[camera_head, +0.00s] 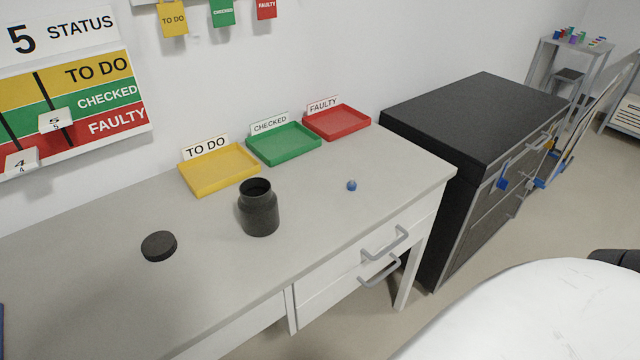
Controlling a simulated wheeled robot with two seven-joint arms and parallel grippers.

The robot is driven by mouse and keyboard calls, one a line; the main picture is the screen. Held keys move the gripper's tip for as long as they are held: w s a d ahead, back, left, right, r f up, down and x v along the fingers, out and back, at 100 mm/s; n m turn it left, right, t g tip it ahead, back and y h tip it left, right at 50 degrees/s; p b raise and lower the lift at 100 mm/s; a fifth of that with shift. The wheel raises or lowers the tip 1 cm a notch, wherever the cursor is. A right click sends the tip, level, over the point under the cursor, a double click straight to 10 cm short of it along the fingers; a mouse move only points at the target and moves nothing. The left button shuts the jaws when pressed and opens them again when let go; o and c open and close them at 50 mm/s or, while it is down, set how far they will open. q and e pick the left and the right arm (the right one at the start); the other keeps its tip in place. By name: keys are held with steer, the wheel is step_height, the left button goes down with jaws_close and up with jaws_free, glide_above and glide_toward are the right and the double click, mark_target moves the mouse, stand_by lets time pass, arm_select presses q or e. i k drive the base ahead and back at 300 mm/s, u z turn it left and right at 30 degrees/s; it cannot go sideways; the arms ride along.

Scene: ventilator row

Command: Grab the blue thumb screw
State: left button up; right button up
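A small blue thumb screw (351,185) lies on the light grey table top (310,235), right of the dark jar and near the table's right part. Nothing touches it. Neither of my grippers shows in the head view.
An open dark jar (259,210) stands upright, and its dark round lid (159,246) lies to the left. A yellow tray (219,171), a green tray (284,145) and a red tray (337,123) line the wall. A black cabinet (470,120) stands right of the table.

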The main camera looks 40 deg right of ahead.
mark_target(351, 185)
steer(key=u, duration=0.35)
steer(key=k, duration=0.65)
steer(key=z, duration=1.1)
steer(key=i, duration=0.4)
steer(key=z, duration=0.05)
